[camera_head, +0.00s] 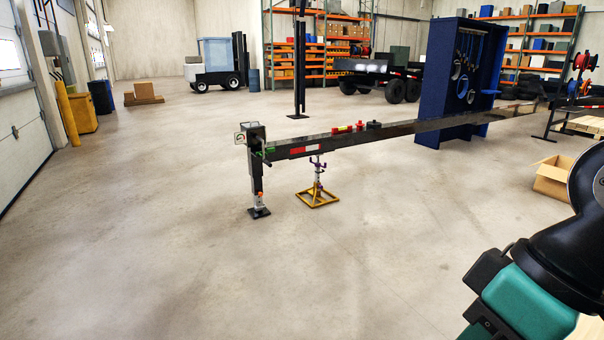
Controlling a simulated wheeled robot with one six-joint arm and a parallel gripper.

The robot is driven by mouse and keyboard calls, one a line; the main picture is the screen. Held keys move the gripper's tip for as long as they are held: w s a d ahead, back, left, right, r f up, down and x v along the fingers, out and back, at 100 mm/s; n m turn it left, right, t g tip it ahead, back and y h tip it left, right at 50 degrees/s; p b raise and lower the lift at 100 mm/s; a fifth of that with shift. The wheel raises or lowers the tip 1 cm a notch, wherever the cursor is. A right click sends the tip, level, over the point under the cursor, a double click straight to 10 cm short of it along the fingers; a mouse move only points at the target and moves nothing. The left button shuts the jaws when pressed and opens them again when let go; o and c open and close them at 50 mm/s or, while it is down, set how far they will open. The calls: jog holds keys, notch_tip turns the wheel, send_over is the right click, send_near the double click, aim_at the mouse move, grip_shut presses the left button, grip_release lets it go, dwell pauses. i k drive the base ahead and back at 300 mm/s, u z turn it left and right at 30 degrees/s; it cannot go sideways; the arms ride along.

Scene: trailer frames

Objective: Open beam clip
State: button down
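A long dark beam (400,129) runs from the middle of the view back to the right. A red and white strip (304,150) marks its near side. A small green part (265,153) sits at its near left end and may be the beam clip; it is too small to tell whether it is open or shut. A vertical leg (257,178) stands below that end on a dark foot plate. My arm shows at the lower right, well apart from the beam. My gripper's fingers are not in the picture.
A yellow-based stand (318,196) is under the beam. A blue panel (452,85) with hanging hoops stands behind it. An open cardboard box (553,178) lies on the floor at the right. The concrete floor in front and to the left is clear.

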aim_at(272, 149)
jog(key=u, duration=0.2)
jog(key=i, duration=2.25)
jog(key=u, duration=0.35)
jog(key=i, duration=3.05)
jog(key=z, duration=0.05)
